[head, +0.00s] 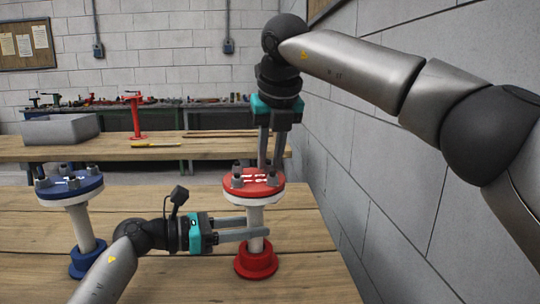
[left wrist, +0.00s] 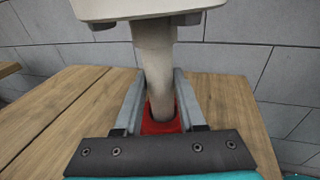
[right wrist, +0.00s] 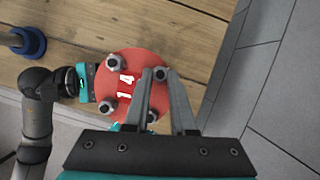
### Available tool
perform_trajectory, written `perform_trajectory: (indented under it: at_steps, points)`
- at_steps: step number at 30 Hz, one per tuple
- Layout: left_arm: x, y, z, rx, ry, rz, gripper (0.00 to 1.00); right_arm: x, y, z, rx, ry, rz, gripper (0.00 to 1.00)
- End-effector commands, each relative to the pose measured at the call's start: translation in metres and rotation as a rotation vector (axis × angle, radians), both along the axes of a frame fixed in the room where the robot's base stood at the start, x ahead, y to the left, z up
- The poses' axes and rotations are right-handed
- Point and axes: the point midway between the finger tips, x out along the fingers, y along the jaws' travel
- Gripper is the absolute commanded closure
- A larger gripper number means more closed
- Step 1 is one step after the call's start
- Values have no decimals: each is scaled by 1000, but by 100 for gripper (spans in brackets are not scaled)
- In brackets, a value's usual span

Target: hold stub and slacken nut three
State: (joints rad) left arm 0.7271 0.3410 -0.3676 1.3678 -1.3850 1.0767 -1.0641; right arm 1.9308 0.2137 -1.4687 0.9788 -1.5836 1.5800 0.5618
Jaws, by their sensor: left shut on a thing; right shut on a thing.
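The red-flanged stub (head: 254,191) stands upright on the table, with a white pipe (head: 256,217) and a red base (head: 256,262). My left gripper (head: 258,227) is shut on the pipe from the left, below the flange. In the left wrist view its fingers lie either side of the pipe (left wrist: 158,75). My right gripper (head: 270,170) points down from above and is shut on a nut (right wrist: 160,74) near the flange's edge. The right wrist view shows other nuts (right wrist: 113,62) around white digits on the red flange (right wrist: 135,60); the right fingers partly hide one nut.
A blue-flanged stub (head: 70,187) stands to the left on the same wooden table (head: 150,205). Behind is a bench with a grey box (head: 60,129), a red stand (head: 134,115) and a yellow tool (head: 155,145). A grey block wall (head: 375,160) is close on the right.

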Motion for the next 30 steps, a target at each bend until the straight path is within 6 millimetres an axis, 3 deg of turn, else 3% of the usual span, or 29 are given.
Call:
perform_trajectory:
  at_steps: [10, 22, 30]
  points:
    - [1, 1, 0, 1, -2, 3, 100, 0, -1, 0, 1, 0, 21, 100]
    - [0, 0, 0, 1, -2, 2, 100, 2, -4, 1, 3, -1, 331, 100]
    - [0, 0, 0, 1, -2, 2, 100, 2, -4, 1, 1, -1, 422, 100]
